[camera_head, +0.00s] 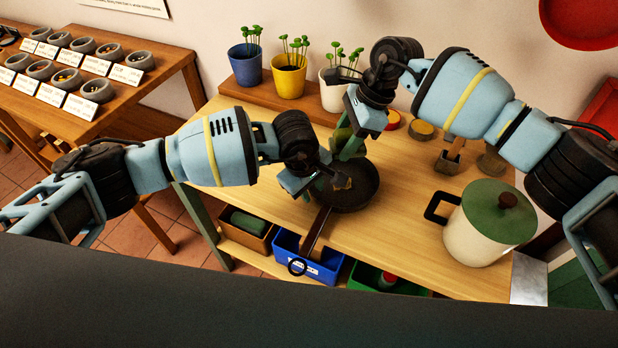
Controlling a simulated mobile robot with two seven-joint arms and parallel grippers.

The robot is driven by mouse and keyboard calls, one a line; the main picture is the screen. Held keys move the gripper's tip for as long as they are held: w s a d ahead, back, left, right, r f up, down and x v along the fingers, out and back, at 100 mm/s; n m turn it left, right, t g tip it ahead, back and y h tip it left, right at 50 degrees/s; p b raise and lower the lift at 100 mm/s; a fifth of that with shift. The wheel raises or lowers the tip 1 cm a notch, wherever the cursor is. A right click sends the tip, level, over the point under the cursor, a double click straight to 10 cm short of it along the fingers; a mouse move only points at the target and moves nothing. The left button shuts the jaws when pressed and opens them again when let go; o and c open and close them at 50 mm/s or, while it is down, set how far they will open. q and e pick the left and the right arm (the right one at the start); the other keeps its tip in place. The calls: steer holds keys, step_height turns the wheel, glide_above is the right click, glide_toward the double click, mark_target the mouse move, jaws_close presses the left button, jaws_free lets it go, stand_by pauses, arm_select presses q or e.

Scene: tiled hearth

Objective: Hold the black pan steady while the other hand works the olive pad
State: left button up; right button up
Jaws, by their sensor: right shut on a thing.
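The black pan (364,192) sits on the wooden table, its brown handle (317,235) pointing toward the front edge, with a ring at its end. My left gripper (328,184) is low at the pan's left side, near where the handle joins. Its fingers are dark against the pan, so I cannot tell whether they touch or are closed. A small tan patch shows in the pan by the left gripper.
A cream pot (470,234) with a green lid (498,211) stands at the right. Blue (246,65), yellow (288,80) and white (333,96) plant pots line the back. Bins, including a blue one (322,268), sit below the front edge. Small round pieces lie behind the pan.

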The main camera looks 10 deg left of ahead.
arm_select(q)
steer(key=shift+w+d+f, duration=0.1)
steer(key=shift+f, duration=0.35)
jaws_close()
stand_by(1.1)
